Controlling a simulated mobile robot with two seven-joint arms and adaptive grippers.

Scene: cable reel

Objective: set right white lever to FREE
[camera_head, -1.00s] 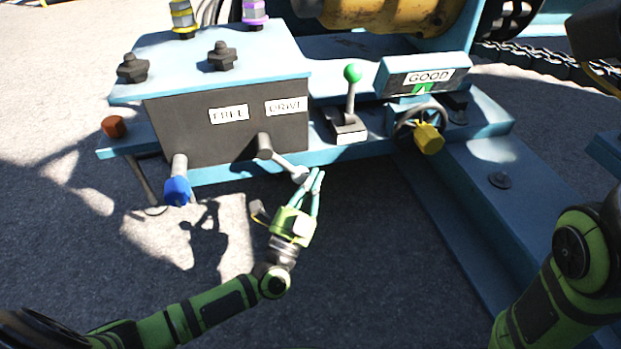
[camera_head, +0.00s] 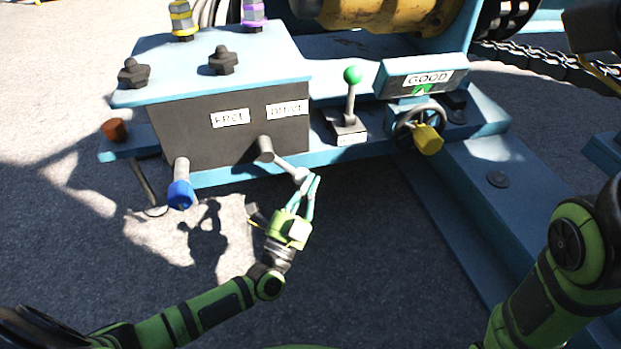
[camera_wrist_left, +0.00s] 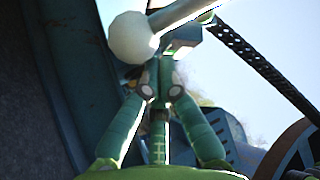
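The right white lever (camera_head: 284,164) sticks out from the dark front panel (camera_head: 200,135) of the blue box. It slants down and right to a round white knob (camera_head: 301,175), below the DRIVE label (camera_head: 287,111). The FREE label (camera_head: 230,118) is to the left. My left gripper (camera_head: 312,179) is at the knob's right side, its fingertips close together. In the left wrist view the knob (camera_wrist_left: 132,38) and its rod pass across the fingertips (camera_wrist_left: 158,75); the fingers look shut, with the knob outside them. Contact cannot be told. My right gripper is out of view.
A blue-capped lever (camera_head: 180,190) stands at the panel's left. Open ground lies in front of the box.

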